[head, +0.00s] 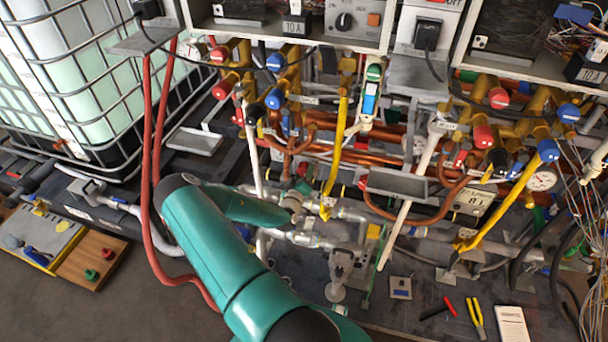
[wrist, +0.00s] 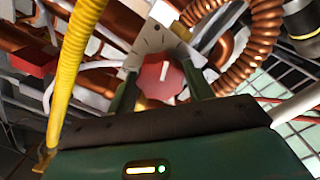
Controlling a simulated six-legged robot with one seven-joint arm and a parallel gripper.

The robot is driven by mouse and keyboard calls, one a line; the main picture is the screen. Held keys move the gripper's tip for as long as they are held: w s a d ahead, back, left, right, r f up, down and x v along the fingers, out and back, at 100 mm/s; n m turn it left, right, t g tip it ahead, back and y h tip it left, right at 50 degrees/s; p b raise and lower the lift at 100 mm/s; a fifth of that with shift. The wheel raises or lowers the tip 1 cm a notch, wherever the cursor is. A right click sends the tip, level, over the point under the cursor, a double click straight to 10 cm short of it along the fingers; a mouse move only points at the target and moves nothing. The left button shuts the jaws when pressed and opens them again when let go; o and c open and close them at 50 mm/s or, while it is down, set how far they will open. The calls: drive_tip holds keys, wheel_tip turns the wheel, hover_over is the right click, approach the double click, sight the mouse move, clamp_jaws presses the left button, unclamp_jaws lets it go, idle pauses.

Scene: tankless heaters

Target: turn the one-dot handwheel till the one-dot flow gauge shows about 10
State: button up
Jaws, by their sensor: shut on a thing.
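A red handwheel (wrist: 160,77) with a white pointer line sits between the two dark green fingers of my gripper (wrist: 161,90) in the wrist view. The fingers are shut on it, one on each side. A pale plate (wrist: 152,42) with small dark marks is right behind the wheel; I cannot count its dots. In the head view my teal arm reaches into the pipework at the middle, and its fingers and the held wheel are hidden or too small to make out. White round gauges show at the right (head: 543,180) and the centre right (head: 418,145); their dots and readings are too small to tell.
A yellow hose (wrist: 75,75) runs close to the left of my gripper, and a coiled copper pipe (wrist: 250,50) lies to its right. Red hoses (head: 148,190) hang beside my arm. Pliers (head: 475,317) and a white box (head: 513,324) lie at the lower right.

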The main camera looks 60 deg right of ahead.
drive_tip(key=m, duration=0.5)
drive_tip(key=shift+m, duration=0.3)
drive_tip(key=m, duration=0.5)
drive_tip(key=shift+w+a+f+m, duration=0.1)
drive_tip(key=shift+w+m, duration=0.1)
drive_tip(key=shift+m, duration=0.2)
drive_tip(key=o, duration=1)
drive_tip(key=shift+c, duration=0.2)
